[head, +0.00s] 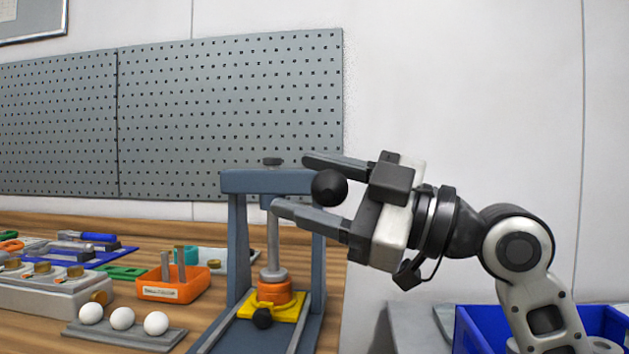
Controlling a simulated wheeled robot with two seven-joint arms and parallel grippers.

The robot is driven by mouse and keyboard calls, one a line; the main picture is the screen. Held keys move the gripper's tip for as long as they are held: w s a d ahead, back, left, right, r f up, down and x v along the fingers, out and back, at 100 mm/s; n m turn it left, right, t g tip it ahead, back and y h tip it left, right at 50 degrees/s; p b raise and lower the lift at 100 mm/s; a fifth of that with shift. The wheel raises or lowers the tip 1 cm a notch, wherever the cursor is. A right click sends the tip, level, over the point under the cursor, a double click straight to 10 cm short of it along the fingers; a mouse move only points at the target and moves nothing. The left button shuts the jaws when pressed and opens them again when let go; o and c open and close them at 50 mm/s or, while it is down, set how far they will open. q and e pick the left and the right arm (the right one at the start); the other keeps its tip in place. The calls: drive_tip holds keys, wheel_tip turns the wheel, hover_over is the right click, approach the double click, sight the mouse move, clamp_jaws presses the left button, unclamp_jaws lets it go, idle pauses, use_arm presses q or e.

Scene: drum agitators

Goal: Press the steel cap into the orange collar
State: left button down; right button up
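The orange collar (274,295) sits on a yellow slide plate (286,309) at the foot of a blue-grey press frame (236,240). A grey round piece (272,274) rests on top of the collar; I cannot tell whether it is the steel cap or the foot of the press ram (273,238), which reaches down to it. My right gripper (288,183) is in front of the press's upper right, its fingers spread, with a dark ball knob (329,187) between them. The knob is close to the upper finger, and grip on it is not visible. My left gripper is out of view.
A black knob (262,318) sticks out at the front of the yellow plate. Left of the press are a rack with white balls (122,318), an orange bin (176,288) and a grey fixture (50,294). A blue crate (475,330) stands at lower right.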

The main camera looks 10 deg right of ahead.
drive_tip(key=shift+w+d+f, duration=0.1)
drive_tip(key=shift+w+f, duration=0.1)
drive_tip(key=shift+w, duration=0.1)
drive_tip(key=shift+d, duration=0.1)
drive_tip(key=shift+s+d+f, duration=0.15)
drive_tip(key=shift+d, duration=0.1)
use_arm(q)
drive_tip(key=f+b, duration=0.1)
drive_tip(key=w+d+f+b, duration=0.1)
drive_tip(key=b, duration=0.1)
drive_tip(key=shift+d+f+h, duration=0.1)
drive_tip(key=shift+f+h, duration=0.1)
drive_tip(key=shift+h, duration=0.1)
use_arm(e)
drive_tip(key=v, duration=1.5)
drive_tip(key=shift+s+r, duration=0.2)
drive_tip(key=shift+s, duration=0.1)
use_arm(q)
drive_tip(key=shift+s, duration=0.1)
use_arm(e)
drive_tip(key=shift+c, duration=0.2)
